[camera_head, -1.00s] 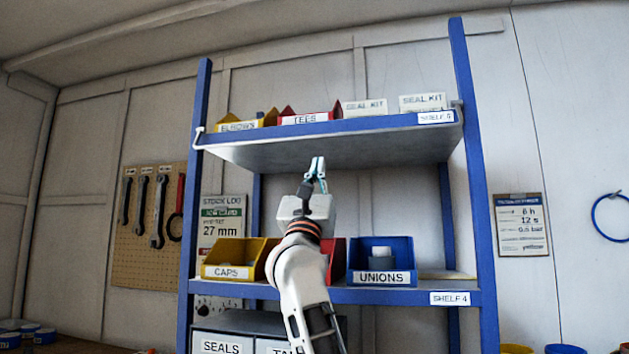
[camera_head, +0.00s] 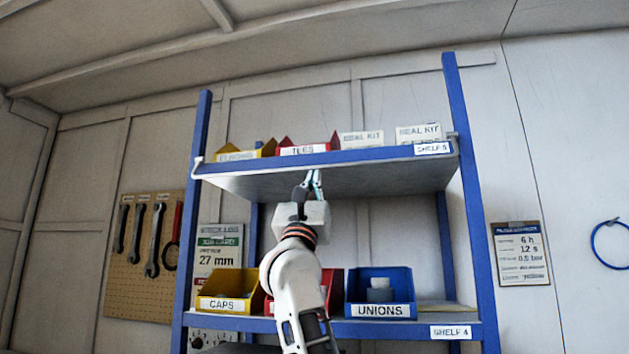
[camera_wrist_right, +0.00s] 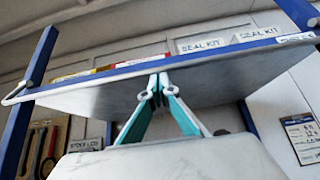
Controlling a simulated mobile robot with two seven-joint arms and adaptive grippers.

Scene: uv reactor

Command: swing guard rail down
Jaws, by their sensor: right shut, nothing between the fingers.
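The upper blue shelf (camera_head: 350,156) carries a thin white rail with a bent left end (camera_head: 197,164). The rail looks to run along the shelf's front lower edge, and its right end shows by the right post. The bent end also shows in the right wrist view (camera_wrist_right: 13,97). My right gripper (camera_head: 314,174) points up just below the middle of that edge, shut and empty. In the right wrist view its closed fingertips (camera_wrist_right: 158,80) overlap the edge line; I cannot tell whether they touch the rail. My left gripper is not in view.
Yellow, red and white boxes, including the TEES bin (camera_head: 303,149), stand on the upper shelf. Below, the CAPS bin (camera_head: 223,304) and UNIONS bin (camera_head: 380,310) flank my arm. Blue posts (camera_head: 468,200) bound the rack. Space between shelves is mostly free.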

